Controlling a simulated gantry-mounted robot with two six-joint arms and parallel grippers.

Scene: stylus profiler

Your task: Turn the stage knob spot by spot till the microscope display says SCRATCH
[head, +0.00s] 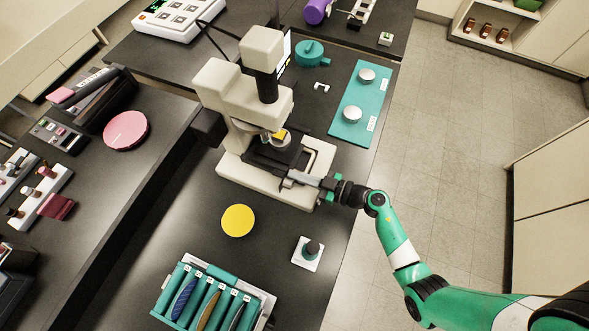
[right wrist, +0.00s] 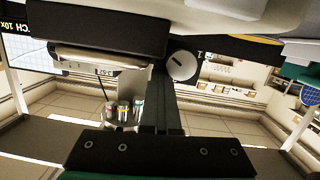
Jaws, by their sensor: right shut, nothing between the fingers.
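The cream stylus profiler (head: 228,92) stands on the dark bench, with its black stage (head: 272,158) on the base. My right gripper (head: 290,181) is shut and empty at the front right of the stage. In the right wrist view a stage knob (right wrist: 182,66) shows as a pale dial with a dark pointer mark, beside the tip of my dark finger. I cannot tell whether they touch. The display (right wrist: 25,52) is cut off at the left edge there; only "CH 10x" reads, upside down. In the head view the display (head: 285,52) is nearly edge-on and unreadable. My left gripper is out of view.
A yellow disc (head: 238,220), a white base with a dark knob (head: 308,253) and a teal rack (head: 205,300) lie in front of the profiler. A teal mat (head: 352,132) with two silver discs lies right of it. The bench's right edge is near my arm.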

